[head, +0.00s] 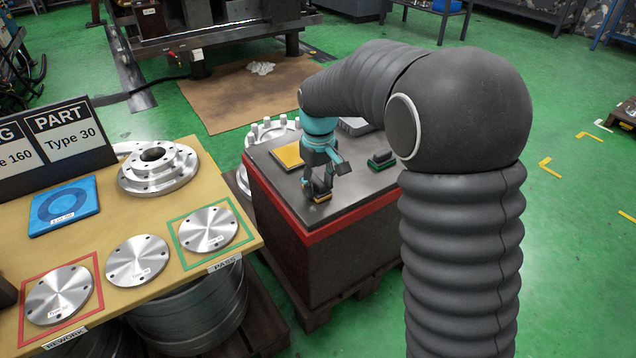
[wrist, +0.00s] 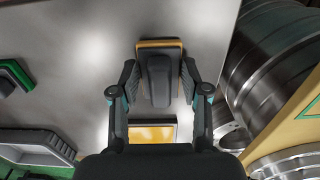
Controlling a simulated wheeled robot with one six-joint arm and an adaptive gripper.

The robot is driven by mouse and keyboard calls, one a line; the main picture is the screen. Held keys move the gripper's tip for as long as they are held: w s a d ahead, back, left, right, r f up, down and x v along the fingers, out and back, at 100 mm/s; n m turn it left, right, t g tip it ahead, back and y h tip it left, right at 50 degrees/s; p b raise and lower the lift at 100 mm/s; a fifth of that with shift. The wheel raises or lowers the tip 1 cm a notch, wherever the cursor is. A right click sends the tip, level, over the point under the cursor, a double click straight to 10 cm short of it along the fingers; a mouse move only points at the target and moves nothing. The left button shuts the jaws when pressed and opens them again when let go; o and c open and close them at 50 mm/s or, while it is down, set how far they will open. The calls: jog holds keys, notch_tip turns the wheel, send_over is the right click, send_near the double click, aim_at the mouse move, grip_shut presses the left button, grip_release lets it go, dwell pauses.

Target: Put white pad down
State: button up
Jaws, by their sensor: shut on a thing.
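A black-handled pad with a yellow-orange edge (wrist: 157,62) is between the fingers of my gripper (wrist: 159,85) in the wrist view. My gripper (head: 318,183) is shut on its handle. In the head view the held pad (head: 321,198) is low over the front part of the grey bench top (head: 345,205); I cannot tell whether it touches. Its underside is hidden, and no white shows on it. No clearly white pad is in view.
A yellow square plate (head: 287,156) lies behind my gripper. A green-edged black pad (head: 381,160) stands to the right, and a grey tray (head: 357,126) at the back. The tan table (head: 160,225) at left carries metal discs. Bench top around the gripper is clear.

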aim_at(319, 182)
jog(key=o, duration=1.2)
jog(key=shift+f, duration=0.1)
notch_tip(319, 182, up, 12)
jog(key=shift+r+p, duration=0.2)
jog(key=shift+p, duration=0.45)
jog(key=s+d+r+m+t, duration=0.2)
jog(key=s+d+r, duration=0.2)
jog(key=s+d, duration=0.25)
jog(key=s+d+f+m+t, duration=0.1)
jog(key=s+d, duration=0.2)
jog(key=s, duration=0.4)
jog(key=s+d+f+m+t, duration=0.1)
jog(key=s+d+f+m, duration=0.1)
jog(key=s, duration=0.5)
jog(key=s+d+f+m+t, duration=0.1)
jog(key=s+d, duration=0.3)
jog(key=s, duration=0.3)
jog(key=shift+s+d+f+m+t, duration=0.15)
jog(key=shift+d+f+m+t, duration=0.15)
jog(key=shift+d+f+m, duration=0.1)
